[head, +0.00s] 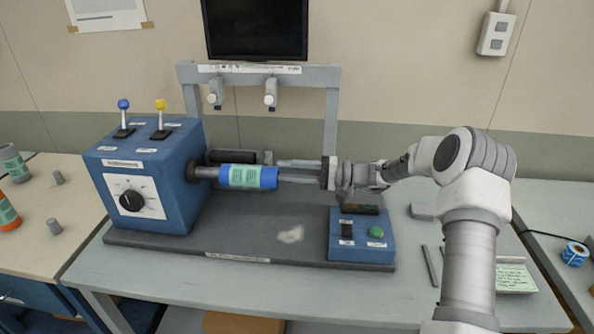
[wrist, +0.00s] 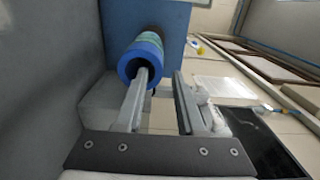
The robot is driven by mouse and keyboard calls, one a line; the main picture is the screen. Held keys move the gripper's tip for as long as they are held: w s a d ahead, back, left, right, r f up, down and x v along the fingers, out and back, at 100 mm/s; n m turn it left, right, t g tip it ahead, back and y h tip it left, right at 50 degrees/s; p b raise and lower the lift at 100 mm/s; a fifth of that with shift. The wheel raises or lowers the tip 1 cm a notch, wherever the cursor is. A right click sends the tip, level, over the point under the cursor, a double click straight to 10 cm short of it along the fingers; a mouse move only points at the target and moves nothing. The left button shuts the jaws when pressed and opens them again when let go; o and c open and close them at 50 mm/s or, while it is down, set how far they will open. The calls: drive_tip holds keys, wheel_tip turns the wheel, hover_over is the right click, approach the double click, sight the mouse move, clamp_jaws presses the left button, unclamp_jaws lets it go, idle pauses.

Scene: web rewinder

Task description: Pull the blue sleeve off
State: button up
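The blue sleeve (head: 268,178) with a green label sits level on the spindle at the right side of the blue machine box (head: 150,175). In the wrist view its round, hollow open end (wrist: 130,58) faces me. My gripper (head: 283,171) reaches in from the right with its fingers pointing at that end. The two fingers are apart with nothing held between them. In the wrist view (wrist: 161,73) one fingertip overlaps the sleeve's opening and the other lies to its right. I cannot tell whether either finger touches the sleeve.
A grey frame (head: 332,110) with two small clamps stands behind the spindle. A blue control box (head: 362,240) with a green button is below my gripper on the base plate (head: 220,240). Loose tools (head: 429,266) lie at right. The plate's front middle is clear.

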sight(276, 168)
drive_tip(key=shift+w+a, duration=0.15)
drive_tip(key=shift+a, duration=0.65)
drive_tip(key=shift+w+a, duration=0.15)
drive_tip(key=shift+a, duration=0.65)
clamp_jaws()
drive_tip(key=shift+r, duration=0.3)
idle(1.0)
drive_tip(key=shift+d, duration=0.1)
